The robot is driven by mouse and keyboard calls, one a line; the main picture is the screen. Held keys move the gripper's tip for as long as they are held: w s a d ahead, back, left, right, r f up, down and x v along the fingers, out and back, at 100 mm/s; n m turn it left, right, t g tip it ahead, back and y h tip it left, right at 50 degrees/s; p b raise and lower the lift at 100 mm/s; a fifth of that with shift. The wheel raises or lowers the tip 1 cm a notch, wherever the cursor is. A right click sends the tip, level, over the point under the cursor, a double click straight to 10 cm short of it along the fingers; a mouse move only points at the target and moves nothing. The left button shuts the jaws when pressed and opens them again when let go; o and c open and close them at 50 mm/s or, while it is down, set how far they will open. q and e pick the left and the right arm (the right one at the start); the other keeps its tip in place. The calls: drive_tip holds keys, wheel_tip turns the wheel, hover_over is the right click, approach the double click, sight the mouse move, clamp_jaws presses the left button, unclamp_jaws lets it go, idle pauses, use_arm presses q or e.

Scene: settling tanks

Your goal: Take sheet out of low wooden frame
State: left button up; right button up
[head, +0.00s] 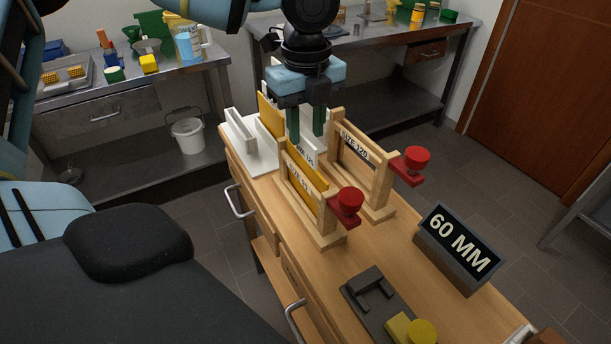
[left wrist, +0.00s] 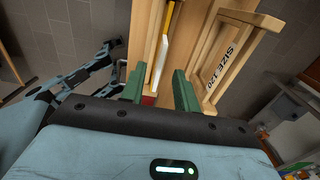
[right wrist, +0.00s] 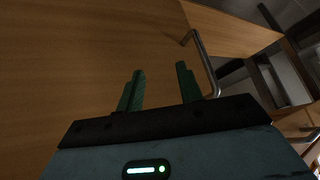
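Two low wooden frames stand side by side on the wooden cabinet top, a near one (head: 327,240) and a far one (head: 375,182). A yellow sheet (head: 309,181) stands upright in the near frame, and a white piece shows beside it. The far frame's label reads SIZE 120; it also shows in the left wrist view (left wrist: 237,55). My left gripper (head: 306,138) points down over the frames with its green fingers apart. In the left wrist view a white strip (left wrist: 159,62) lies between the fingers, not visibly clamped. My right gripper (right wrist: 160,80) is open and empty, facing a wooden surface.
Red knobs (head: 348,202) stick out from the frame ends. A white tray (head: 243,142) lies at the cabinet's far end. A 60 MM sign (head: 460,248) and a dark fixture (head: 372,300) stand nearer. Metal handles (head: 239,202) project from the cabinet side.

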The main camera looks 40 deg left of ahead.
sight(306, 139)
use_arm(q)
wheel_tip(306, 139, down, 3)
drive_tip(key=shift+s+f, duration=0.1)
clamp_jaws()
idle(0.3)
